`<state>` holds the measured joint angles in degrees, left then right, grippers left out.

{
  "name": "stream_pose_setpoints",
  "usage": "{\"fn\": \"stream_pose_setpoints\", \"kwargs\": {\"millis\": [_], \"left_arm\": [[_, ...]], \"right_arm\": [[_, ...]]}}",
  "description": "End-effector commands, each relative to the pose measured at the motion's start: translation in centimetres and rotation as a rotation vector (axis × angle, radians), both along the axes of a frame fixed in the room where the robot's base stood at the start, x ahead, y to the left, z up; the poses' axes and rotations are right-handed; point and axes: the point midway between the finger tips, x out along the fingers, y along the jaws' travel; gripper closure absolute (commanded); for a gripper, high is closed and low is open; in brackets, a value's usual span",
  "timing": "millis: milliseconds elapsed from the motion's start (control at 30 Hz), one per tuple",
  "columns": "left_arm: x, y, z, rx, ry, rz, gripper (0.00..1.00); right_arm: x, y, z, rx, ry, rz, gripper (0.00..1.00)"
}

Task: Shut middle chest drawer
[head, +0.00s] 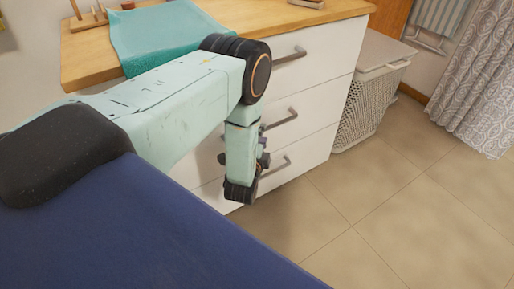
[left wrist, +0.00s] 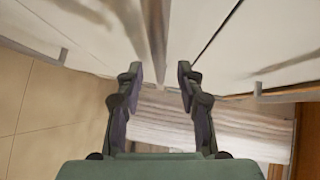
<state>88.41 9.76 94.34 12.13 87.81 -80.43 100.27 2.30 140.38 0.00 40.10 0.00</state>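The white chest (head: 318,104) has stacked drawers with grey bar handles. The middle drawer (head: 305,113) carries a handle (head: 280,119) just right of my left arm. Its front looks about flush with the others, though my arm hides its left part. My left gripper (head: 262,160) is low in front of the chest, mostly hidden behind its own wrist. In the left wrist view, my left gripper (left wrist: 161,72) has its fingers apart, with a grey bar (left wrist: 156,35) ahead between them. I cannot tell whether they touch it. My right gripper is not in view.
The wooden top (head: 83,60) holds a teal cloth (head: 160,35). An upper handle (head: 290,55) and a lower handle (head: 275,167) stick out nearby. A wicker hamper (head: 368,100) stands right of the chest. The tiled floor (head: 390,215) is clear in front.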

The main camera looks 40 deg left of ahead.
Motion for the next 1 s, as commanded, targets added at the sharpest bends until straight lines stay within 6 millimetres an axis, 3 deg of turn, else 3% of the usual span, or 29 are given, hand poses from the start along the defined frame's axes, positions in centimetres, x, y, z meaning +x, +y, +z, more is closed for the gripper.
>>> {"fn": "stream_pose_setpoints", "kwargs": {"millis": [200,400,1000], "left_arm": [[-3.8,-1.6,0.6,0.0,0.002,-0.001,0.63],[-6.0,-2.5,0.9,0.001,0.001,0.0,0.63],[-6.6,-2.7,1.1,0.001,-0.002,0.0,0.63]], "right_arm": [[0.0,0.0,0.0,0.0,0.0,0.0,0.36],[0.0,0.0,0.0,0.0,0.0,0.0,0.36],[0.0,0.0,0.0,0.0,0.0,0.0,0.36]]}}
